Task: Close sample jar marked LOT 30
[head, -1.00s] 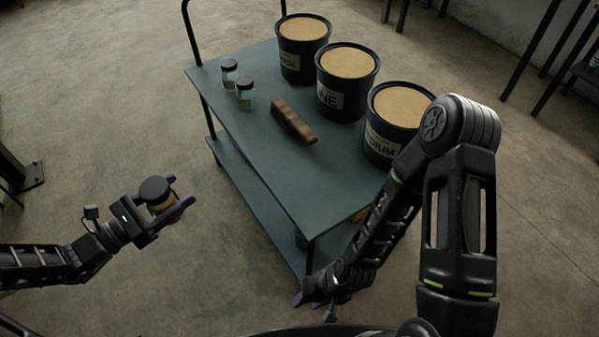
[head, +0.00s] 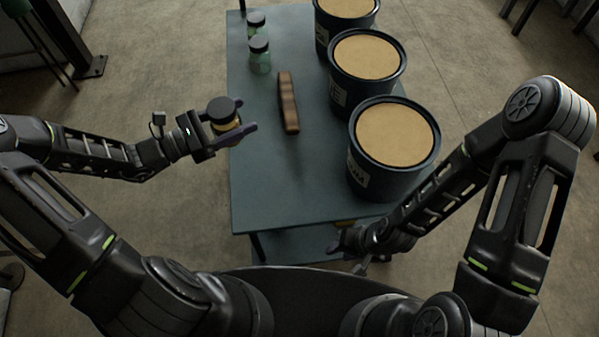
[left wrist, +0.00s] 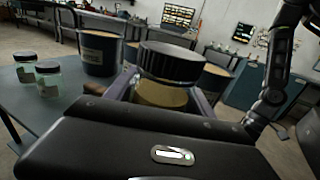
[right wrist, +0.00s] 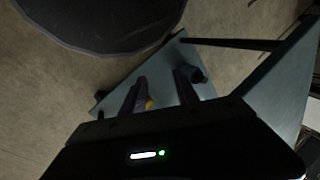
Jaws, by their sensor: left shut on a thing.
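My left gripper (head: 240,134) is shut on a sample jar (head: 225,122) with a black lid and tan contents. It holds the jar upright, near the left edge of the cart. In the left wrist view the jar's black lid (left wrist: 170,62) sits on top, with tan contents (left wrist: 160,94) below. I cannot tell whether the lid is tight, and no lot mark is readable. My right gripper (right wrist: 162,88) is open and empty, its fingers apart, low at the cart's near edge. It also shows in the head view (head: 340,243), partly hidden by its arm.
The blue-grey cart top (head: 265,185) is clear at its near left. Two greenish jars with dark lids (head: 260,55) (head: 256,24) stand at the far left. A brown block (head: 288,102) lies mid-cart. Three dark tubs of tan material (head: 395,140) line the right side.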

